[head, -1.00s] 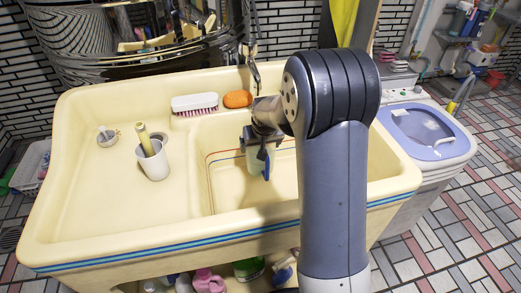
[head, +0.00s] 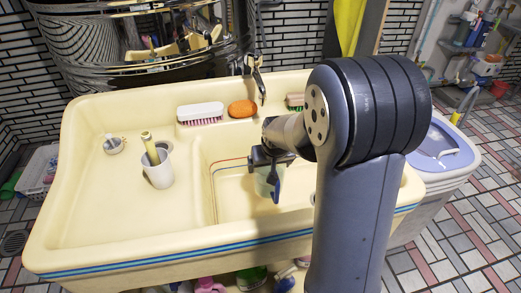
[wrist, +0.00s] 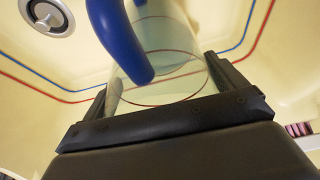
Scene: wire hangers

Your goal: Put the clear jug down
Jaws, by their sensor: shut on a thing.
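The clear jug (head: 266,185) has a blue handle and hangs in my gripper (head: 272,163) over the sink's right-hand basin (head: 231,203). In the wrist view the jug (wrist: 170,50) sits between the two dark fingers of my gripper (wrist: 165,88), which are shut on its sides. Its blue handle (wrist: 122,42) faces toward the drain. The basin floor shows through the jug wall. I cannot tell whether the jug's base touches the basin.
A white cup (head: 157,172) holding a yellowish stick stands on the left shelf of the sink. A faucet (head: 257,72) rises behind.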

